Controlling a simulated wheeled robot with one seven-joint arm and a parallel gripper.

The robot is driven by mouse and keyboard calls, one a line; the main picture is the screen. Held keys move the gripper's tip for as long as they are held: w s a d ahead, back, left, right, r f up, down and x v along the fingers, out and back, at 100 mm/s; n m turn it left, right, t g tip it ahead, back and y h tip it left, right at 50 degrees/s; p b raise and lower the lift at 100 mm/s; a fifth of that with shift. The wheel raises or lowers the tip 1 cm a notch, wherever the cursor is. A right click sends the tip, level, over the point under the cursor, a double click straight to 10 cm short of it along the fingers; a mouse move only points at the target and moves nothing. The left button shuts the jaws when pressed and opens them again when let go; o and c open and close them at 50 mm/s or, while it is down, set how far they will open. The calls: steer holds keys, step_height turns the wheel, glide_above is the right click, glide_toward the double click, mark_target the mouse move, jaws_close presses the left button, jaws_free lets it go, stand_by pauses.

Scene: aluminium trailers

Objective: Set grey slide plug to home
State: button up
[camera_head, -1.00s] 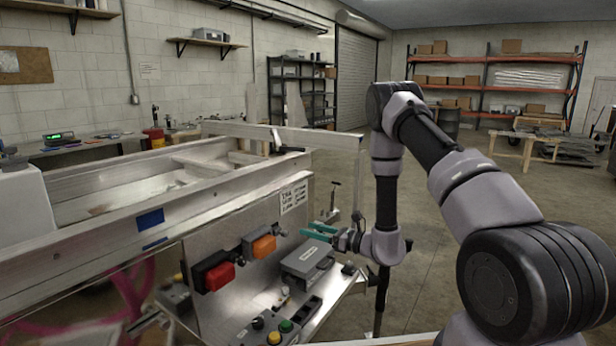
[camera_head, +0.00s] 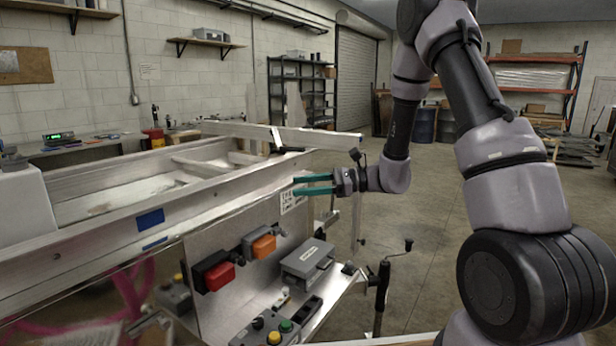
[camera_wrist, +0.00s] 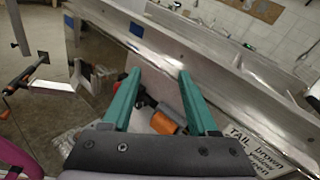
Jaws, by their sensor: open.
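My gripper (camera_head: 298,186) is open and empty, with two teal fingers pointing left, level with the trailer's side rail. In the wrist view its fingers (camera_wrist: 159,76) are spread apart with nothing between the tips. Below it in the head view, an orange connector (camera_head: 263,246) and a red connector (camera_head: 219,277) with dark grey housings sit on an upright metal plate. A grey lidded box (camera_head: 307,257) stands on the shelf below. I cannot tell which grey part is the slide plug. The orange connector also shows past the fingers in the wrist view (camera_wrist: 164,123).
The aluminium trailer rail (camera_head: 95,243) runs along the left. A white label sheet (camera_head: 291,198) is on the trailer end, by my fingertips. A button box (camera_head: 268,328) stands on the shelf front. A crank handle (camera_head: 408,245) rises at right.

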steer(key=s+r+n, duration=0.1)
steer(key=s+r+n+g+h, duration=0.1)
steer(key=s, duration=0.1)
steer(key=s+r+n+g, duration=0.1)
steer(key=r, duration=0.1)
steer(key=shift+s+d+h, duration=0.15)
steer(key=shift+d+h, duration=0.15)
steer(key=shift+d, duration=0.05)
